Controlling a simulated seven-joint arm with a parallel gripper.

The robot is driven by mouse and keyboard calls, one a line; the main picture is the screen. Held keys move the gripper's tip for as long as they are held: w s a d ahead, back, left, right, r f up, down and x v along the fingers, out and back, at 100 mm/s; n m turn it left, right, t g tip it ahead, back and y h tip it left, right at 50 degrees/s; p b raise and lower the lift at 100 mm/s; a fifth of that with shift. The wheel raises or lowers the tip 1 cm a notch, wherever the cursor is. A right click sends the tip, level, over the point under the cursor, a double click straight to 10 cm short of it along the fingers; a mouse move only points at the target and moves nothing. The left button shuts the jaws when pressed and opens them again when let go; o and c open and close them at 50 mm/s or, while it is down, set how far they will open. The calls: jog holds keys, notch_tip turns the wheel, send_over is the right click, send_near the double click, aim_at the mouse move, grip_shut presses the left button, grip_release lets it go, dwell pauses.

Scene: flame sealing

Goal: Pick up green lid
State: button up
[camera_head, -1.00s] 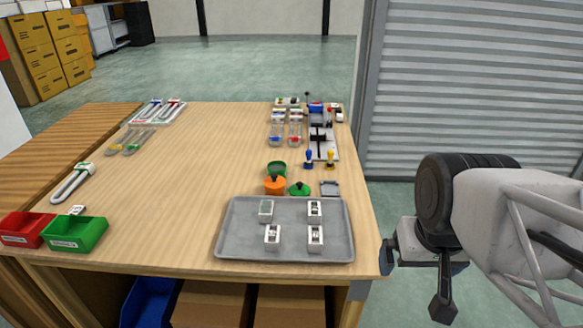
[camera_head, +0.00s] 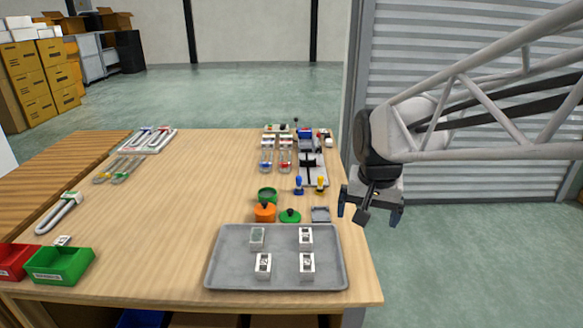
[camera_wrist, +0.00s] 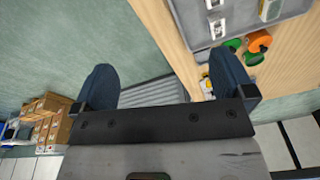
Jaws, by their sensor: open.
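The green lid (camera_head: 290,216) with a dark knob lies on the table behind the grey tray, just right of the orange pot (camera_head: 265,212). In the wrist view the green lid (camera_wrist: 254,58) shows near the right finger, partly hidden by it. My gripper (camera_head: 371,217) is open and empty, off the table's right edge, to the right of the lid and apart from it. Its two blue fingers (camera_wrist: 165,88) are spread wide in the wrist view. A green pot (camera_head: 268,195) stands behind the orange pot.
The grey tray (camera_head: 214,270) holds several small white blocks. A small grey square dish (camera_head: 320,214) lies right of the lid. Blue (camera_head: 299,186) and yellow (camera_head: 320,185) handled tools stand behind it. Red and green bins (camera_head: 60,265) are at front left. The table's middle is clear.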

jog(key=w+a+f+m, duration=0.1)
jog(key=w+a+f, duration=0.2)
jog(key=w, duration=0.6)
jog(key=w+a+f+m, duration=0.2)
jog(key=w+a+f, duration=0.1)
jog(key=w, duration=0.7)
jog(key=m+g, duration=0.2)
jog(key=m, duration=0.1)
send_over(291, 209)
jog(key=f, duration=1.2)
jog(key=shift+s+d+f, duration=0.15)
jog(key=shift+d+f, duration=0.1)
jog(key=shift+f, duration=0.15)
jog(key=shift+w+a+f, duration=0.15)
jog(key=shift+w+f, duration=0.05)
jog(key=shift+f, duration=0.05)
jog(key=shift+f, duration=1.3)
jog(key=shift+f, duration=0.1)
jog(key=shift+s+a+f, duration=0.1)
jog(key=shift+a+f, duration=0.05)
jog(key=shift+f, duration=2.35)
